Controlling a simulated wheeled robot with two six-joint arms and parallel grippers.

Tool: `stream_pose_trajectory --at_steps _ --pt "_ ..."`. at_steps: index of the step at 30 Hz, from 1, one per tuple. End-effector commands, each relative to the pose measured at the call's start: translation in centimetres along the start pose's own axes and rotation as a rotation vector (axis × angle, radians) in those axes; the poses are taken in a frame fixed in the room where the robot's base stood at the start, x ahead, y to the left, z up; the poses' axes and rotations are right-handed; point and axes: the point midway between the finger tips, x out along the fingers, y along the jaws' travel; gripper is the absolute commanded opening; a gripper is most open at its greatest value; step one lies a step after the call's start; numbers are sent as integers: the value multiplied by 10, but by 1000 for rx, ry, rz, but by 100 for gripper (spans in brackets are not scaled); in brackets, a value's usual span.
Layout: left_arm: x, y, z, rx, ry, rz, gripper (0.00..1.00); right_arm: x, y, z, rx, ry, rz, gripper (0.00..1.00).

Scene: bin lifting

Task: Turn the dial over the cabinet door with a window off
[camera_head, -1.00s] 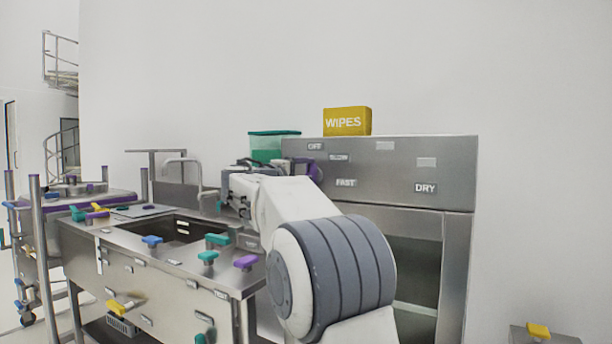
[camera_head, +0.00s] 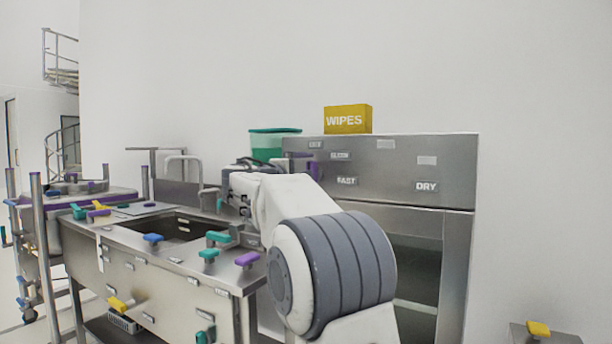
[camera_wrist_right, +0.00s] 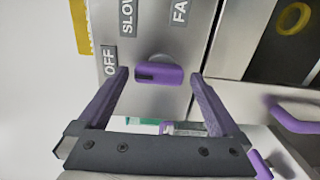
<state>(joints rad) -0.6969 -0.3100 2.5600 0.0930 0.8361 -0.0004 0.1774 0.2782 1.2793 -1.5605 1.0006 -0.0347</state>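The purple dial (camera_wrist_right: 158,72) is on the steel panel of the cabinet (camera_head: 400,160), close to the OFF, SLOW and FAST labels. In the right wrist view a dark mark on the dial faces left, roughly toward the OFF label (camera_wrist_right: 110,62). My right gripper (camera_wrist_right: 160,76) is open, with one purple finger on each side of the dial and a gap on both sides. In the head view my right arm hides most of the gripper and the dial area. My left gripper is out of view.
A yellow WIPES box (camera_head: 348,120) and a green container (camera_head: 268,144) stand along the cabinet's top. A steel sink bench (camera_head: 150,260) with coloured handles is at left. The right wrist view also shows a dark window with a yellow ring (camera_wrist_right: 293,18) and a purple handle (camera_wrist_right: 298,118).

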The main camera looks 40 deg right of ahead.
Motion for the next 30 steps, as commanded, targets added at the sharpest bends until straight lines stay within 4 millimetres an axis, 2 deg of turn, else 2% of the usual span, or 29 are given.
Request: stream_pose_trajectory --at_steps 4,7,15,21,30 --pt "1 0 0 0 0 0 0 -3 1 0 2 1 1 100" --pt "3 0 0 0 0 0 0 -14 0 0 3 2 2 100" --pt "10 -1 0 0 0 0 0 -68 0 -1 2 5 1 100" --pt "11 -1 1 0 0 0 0 -96 0 -1 1 3 1 100" --pt "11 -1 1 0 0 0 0 -105 0 0 0 0 0 100"
